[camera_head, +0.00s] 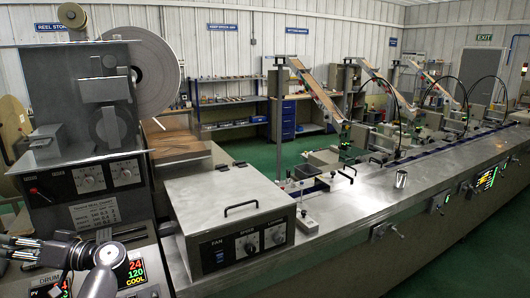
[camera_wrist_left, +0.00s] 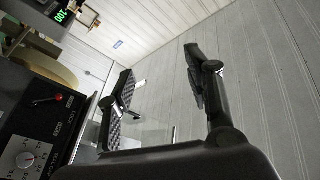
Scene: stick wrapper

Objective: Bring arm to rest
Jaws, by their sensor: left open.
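My left arm (camera_head: 105,268) comes in at the lower left of the head view, in front of the machine's control panel. My left gripper (camera_head: 12,246) points toward the left edge of that view. In the left wrist view, my left gripper (camera_wrist_left: 158,66) shows two dark fingers spread apart with nothing between them. Pale wall panels lie behind the fingers. My right gripper and right arm are in neither view.
The wrapping machine with its large white reel (camera_head: 156,80) stands close to my left arm. A steel box (camera_head: 232,200) with a handle sits on the long steel line (camera_head: 350,222). Green floor (camera_head: 262,155) shows behind.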

